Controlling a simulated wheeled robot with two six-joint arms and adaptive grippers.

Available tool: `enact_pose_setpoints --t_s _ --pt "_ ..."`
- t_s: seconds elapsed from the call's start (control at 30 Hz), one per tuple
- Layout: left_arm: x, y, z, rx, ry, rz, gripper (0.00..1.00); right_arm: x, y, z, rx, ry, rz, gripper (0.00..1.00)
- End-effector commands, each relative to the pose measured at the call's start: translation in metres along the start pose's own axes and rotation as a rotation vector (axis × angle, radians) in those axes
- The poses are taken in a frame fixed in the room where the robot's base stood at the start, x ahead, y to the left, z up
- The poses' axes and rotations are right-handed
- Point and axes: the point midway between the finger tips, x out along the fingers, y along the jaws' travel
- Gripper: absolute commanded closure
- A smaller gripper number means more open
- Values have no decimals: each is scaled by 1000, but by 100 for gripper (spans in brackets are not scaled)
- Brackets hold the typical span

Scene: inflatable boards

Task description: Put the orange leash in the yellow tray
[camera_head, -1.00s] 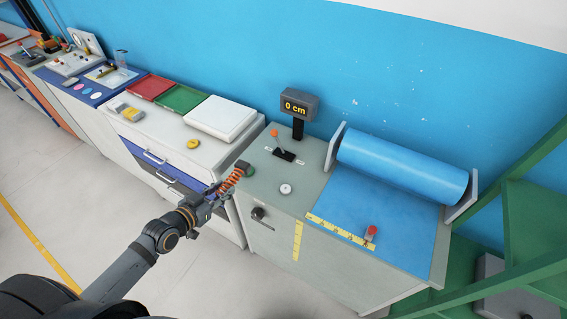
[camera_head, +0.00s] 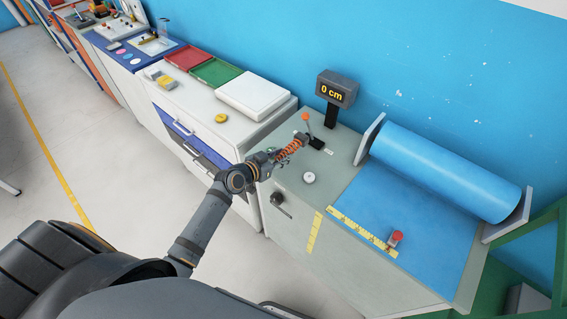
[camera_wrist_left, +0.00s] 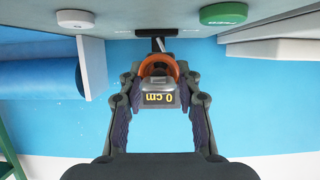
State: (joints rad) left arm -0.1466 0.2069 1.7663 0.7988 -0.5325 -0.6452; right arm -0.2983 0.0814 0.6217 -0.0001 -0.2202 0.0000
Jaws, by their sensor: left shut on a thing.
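My left gripper (camera_head: 276,155) is shut on the orange leash (camera_head: 291,148), which looks like an orange coil pointing up and right from the fingers. They are over the left part of the grey-green bench, close to the black lever base. In the left wrist view, the leash (camera_wrist_left: 158,66) shows as an orange ring between the fingertips of the left gripper (camera_wrist_left: 158,78). I cannot clearly make out a yellow tray; small yellow things (camera_head: 165,82) lie on the white counter. My right gripper is not in view.
The grey-green bench has an orange-tipped lever (camera_head: 306,118), a "0 cm" display (camera_head: 335,90), a blue roll (camera_head: 445,172) and a red-topped piece (camera_head: 395,238). The white counter holds a red tray (camera_head: 188,57), a green tray (camera_head: 214,73) and a white block (camera_head: 252,93).

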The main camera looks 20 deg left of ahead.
Motion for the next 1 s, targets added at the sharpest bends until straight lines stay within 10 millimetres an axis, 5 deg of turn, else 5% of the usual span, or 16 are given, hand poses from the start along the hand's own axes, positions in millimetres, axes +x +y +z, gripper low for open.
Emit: enact_pose_setpoints --t_s 0.27,0.5,0.87,0.9,1.0 --pt "15 -2 8 0 1 -2 100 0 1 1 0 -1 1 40" --pt "30 -2 36 0 1 -3 100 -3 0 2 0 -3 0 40" --pt "31 -2 42 3 1 -3 100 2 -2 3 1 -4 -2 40" --pt "31 -2 40 2 0 -2 61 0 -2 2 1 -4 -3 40" --pt "30 -2 40 2 0 -2 48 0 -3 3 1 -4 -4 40"
